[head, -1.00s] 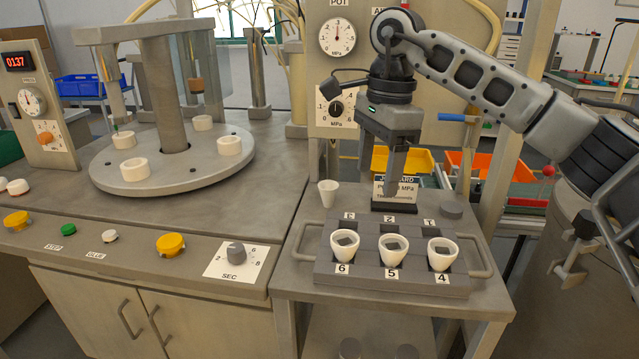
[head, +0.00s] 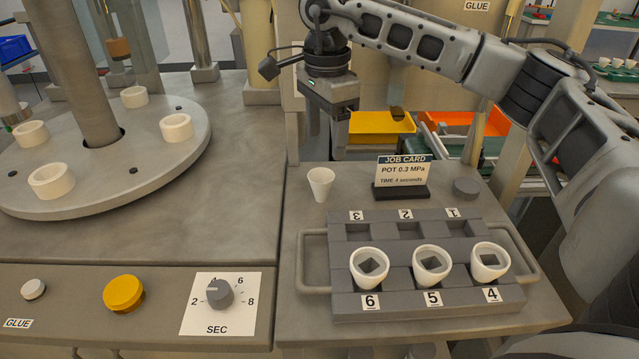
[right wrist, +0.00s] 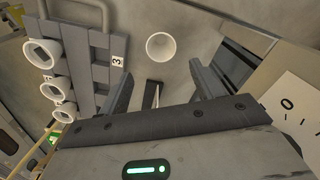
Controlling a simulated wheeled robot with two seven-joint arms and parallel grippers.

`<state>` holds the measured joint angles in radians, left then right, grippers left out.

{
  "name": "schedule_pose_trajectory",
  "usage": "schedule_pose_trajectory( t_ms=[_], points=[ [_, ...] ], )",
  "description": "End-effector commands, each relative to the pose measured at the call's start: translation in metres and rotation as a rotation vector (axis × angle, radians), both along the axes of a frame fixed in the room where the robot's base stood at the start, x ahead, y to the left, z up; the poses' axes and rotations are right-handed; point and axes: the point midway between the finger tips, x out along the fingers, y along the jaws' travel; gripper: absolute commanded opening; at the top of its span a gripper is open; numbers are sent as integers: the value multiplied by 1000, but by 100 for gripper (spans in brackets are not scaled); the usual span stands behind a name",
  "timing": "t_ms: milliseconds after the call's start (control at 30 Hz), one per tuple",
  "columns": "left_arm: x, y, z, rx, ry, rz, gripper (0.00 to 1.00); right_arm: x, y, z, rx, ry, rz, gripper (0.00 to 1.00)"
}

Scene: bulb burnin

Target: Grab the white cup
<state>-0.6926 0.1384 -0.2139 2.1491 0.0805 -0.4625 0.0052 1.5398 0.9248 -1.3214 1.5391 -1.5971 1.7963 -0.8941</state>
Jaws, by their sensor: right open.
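A small white cup (head: 320,184) stands alone and upright on the side table, left of the job card. My right gripper (head: 328,140) hangs above and just behind it, fingers down and apart, with nothing between them. In the right wrist view the cup (right wrist: 160,46) appears beyond and between the two open fingertips (right wrist: 160,78), not touching them. Three other white cups, such as the one at slot 6 (head: 369,267), sit in the grey rack's front row with dark square pieces inside. My left gripper is out of view.
The grey rack (head: 430,306) with side handles lies in front of the cup. The job card (head: 403,172) and a dark round piece (head: 466,188) stand to its right. The round turntable (head: 190,150) with white rings is at left. Bare table surrounds the cup.

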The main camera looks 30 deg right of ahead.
Motion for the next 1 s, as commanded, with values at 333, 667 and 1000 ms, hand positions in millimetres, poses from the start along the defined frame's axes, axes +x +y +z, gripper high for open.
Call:
schedule_pose_trajectory(
  t_ms=[333, 667, 1000],
  points=[
    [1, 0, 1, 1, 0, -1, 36, 0, 1, -35, 0, 1, 0, 66],
    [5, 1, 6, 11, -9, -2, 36, 2, 6, -79, 1, 1, -2, 66],
    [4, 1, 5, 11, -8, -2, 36, 2, 6, -83, 1, -1, -2, 52]
  ],
)
